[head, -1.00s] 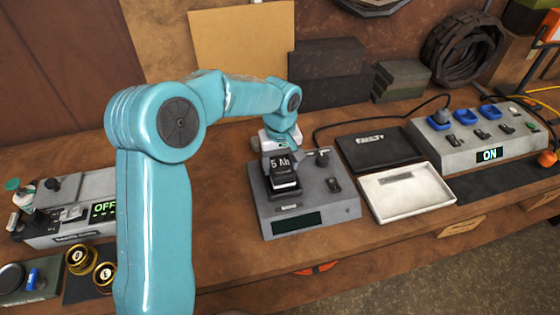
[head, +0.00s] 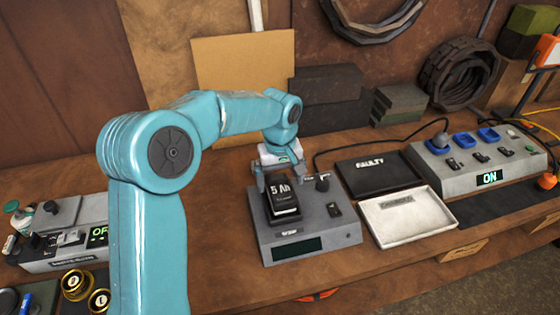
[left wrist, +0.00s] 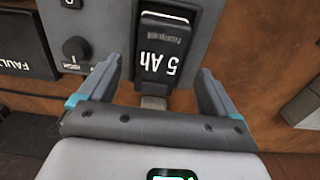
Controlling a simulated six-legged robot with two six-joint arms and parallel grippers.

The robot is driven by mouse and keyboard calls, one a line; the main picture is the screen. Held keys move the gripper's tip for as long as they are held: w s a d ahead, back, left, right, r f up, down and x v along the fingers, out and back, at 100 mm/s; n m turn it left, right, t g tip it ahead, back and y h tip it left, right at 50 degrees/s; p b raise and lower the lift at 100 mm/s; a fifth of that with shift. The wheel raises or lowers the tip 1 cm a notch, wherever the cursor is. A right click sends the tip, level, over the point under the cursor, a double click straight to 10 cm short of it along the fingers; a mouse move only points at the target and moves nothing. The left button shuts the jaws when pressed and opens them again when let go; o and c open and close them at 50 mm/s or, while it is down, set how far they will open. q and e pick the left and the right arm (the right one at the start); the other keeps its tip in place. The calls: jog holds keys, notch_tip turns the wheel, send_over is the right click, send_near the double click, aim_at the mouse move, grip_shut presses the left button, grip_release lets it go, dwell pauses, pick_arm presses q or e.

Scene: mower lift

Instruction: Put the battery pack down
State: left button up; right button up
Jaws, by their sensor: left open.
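The black battery pack (head: 284,197), marked "5 Ah", sits on top of the grey tester box (head: 340,233), which has a dark display on its front. The pack also shows in the left wrist view (left wrist: 163,48), with the label upside down. My left gripper (head: 280,180) is open just behind the pack. In the left wrist view its two fingers (left wrist: 158,82) stand apart on either side of the pack's near end, with gaps to both sides. My right gripper is in neither view.
A grey charger reading "ON" (head: 455,176) with blue sockets stands further right. Another unit (head: 70,255) and brass weights (head: 76,284) are at the left.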

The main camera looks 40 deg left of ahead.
aim_at(280, 189)
pick_arm(q)
notch_tip(280, 189, up, 9)
jog(key=shift+f, duration=0.15)
dwell(0.4)
